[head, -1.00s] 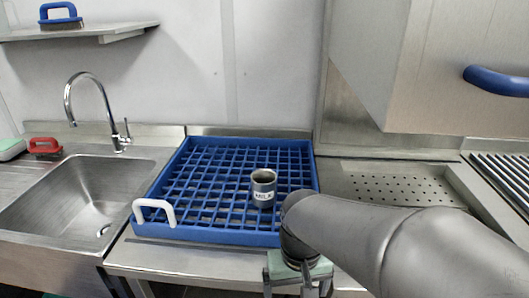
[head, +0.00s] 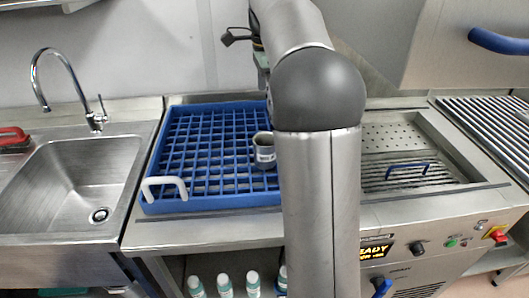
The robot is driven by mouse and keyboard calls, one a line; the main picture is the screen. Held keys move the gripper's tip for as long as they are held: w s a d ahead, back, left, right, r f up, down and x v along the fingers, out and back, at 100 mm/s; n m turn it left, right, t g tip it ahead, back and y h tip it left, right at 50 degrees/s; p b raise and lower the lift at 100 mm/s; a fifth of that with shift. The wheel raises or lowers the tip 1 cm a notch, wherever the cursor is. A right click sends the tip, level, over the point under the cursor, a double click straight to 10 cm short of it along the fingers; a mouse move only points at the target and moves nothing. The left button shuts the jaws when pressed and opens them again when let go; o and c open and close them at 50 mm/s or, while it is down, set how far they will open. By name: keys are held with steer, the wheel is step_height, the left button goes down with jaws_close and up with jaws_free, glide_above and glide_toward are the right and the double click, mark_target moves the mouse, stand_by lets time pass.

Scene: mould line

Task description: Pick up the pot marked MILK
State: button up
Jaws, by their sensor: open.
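The pot marked MILK (head: 263,150) is a small grey cup with a dark inside and a white label. It stands upright in the blue grid rack (head: 166,204), near its front right. My arm covers the pot's right edge in the head view, and the label is only partly readable. My gripper (head: 260,60) is raised beyond and above the pot, over the back of the rack. It is open and apart from the pot. My arm hides much of it, including most of the fingers.
A steel sink with a tap (head: 40,80) is left of the rack. A white handle (head: 165,187) rises at the rack's front left. Right is a machine with a perforated basin and blue handle (head: 408,166). Several bottles (head: 224,284) stand below the counter.

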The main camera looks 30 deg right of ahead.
glide_toward(265, 141)
step_height(265, 141, down, 2)
steer(key=s+a, duration=0.1)
steer(key=s, duration=0.2)
steer(key=shift+a+f, duration=0.2)
steer(key=shift+f, duration=2.7)
steer(key=c, duration=1.1)
steer(key=shift+c, duration=0.3)
steer(key=shift+r, duration=0.15)
